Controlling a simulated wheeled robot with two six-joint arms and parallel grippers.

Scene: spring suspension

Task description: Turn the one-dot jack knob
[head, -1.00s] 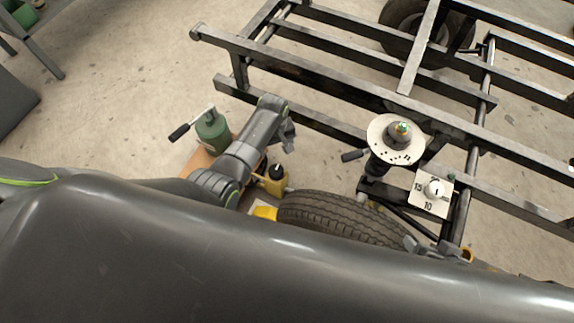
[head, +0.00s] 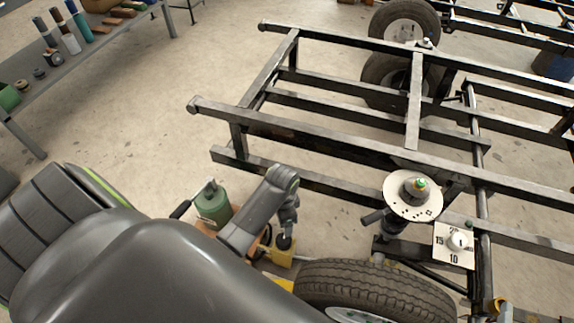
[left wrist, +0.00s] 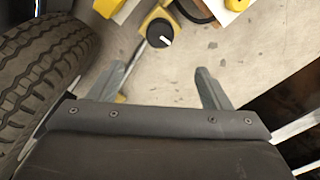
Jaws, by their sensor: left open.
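A black round knob (head: 283,242) with a pale line on its top sits on a yellow jack (head: 281,258) beside the tyre. The knob also shows in the left wrist view (left wrist: 160,32), above and beyond the fingertips; I cannot make out any dots. My left gripper (head: 289,224) is just above the knob in the head view. In the left wrist view my left gripper (left wrist: 160,80) is open with nothing between its fingers. My right gripper is not in view.
A tyre (head: 375,284) lies close to the right of the jack. A green canister (head: 212,207) with a black handle stands to the left. The dark frame (head: 330,185) runs behind. A round plate (head: 408,207) and a numbered dial (head: 456,242) are at right.

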